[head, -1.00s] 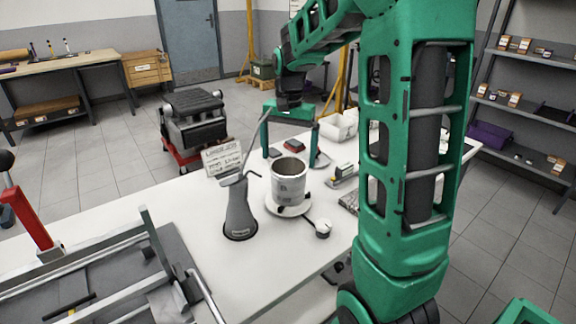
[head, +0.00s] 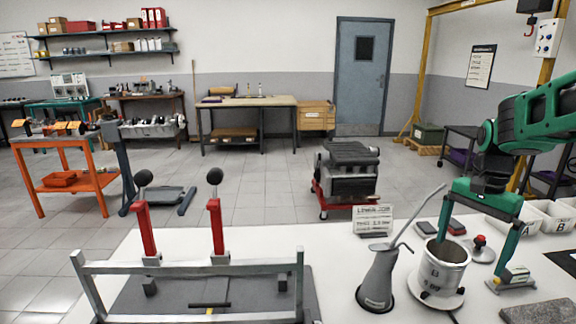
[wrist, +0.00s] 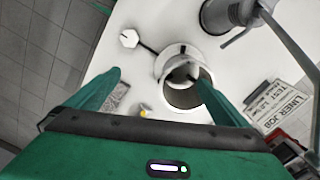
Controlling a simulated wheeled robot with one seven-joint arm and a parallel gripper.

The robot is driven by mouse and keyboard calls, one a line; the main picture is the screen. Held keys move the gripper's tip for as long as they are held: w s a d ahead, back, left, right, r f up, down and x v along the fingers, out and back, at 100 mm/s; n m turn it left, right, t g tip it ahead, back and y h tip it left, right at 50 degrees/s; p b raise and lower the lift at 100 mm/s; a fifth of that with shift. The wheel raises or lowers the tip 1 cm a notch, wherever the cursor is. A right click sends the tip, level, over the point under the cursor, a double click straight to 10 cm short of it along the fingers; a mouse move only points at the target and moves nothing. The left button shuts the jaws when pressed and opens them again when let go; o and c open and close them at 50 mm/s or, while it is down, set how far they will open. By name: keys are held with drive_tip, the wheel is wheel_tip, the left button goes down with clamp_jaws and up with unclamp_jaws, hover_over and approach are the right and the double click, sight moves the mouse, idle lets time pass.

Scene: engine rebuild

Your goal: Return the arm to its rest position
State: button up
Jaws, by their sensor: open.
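My green gripper (head: 472,258) is at the right of the head view, pointing down over the white table (head: 330,245). Its two fingers are wide apart with nothing held between them. The metal cylinder liner (head: 443,276), marked B, stands upright on a round white base. One finger overlaps the liner's mouth in the picture; I cannot tell whether it is inside, above or behind it. In the wrist view my gripper (wrist: 158,78) is also open, with the right finger over the liner's bore (wrist: 184,88). My upper arm runs out of the head view at the right edge.
A grey oil can (head: 378,280) with a long spout stands left of the liner, before a lettered card (head: 373,220). White bins (head: 550,217) lie at the right. A metal frame with red levers (head: 217,230) fills the left. An engine block (head: 347,175) stands beyond the table.

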drive_tip(key=s+a+f+n, duration=0.1)
drive_tip(key=s+n, duration=0.2)
drive_tip(key=s, duration=0.8)
drive_tip(key=s+a+f+n, duration=0.1)
drive_tip(key=s+f+n, duration=0.1)
drive_tip(key=s, duration=0.9)
drive_tip(key=shift+s+a+f+n+t, duration=0.2)
drive_tip(key=shift+s+a+n+t, duration=0.1)
drive_tip(key=shift+n, duration=0.3)
drive_tip(key=shift+w+f, duration=0.25)
drive_tip(key=shift+w, duration=0.45)
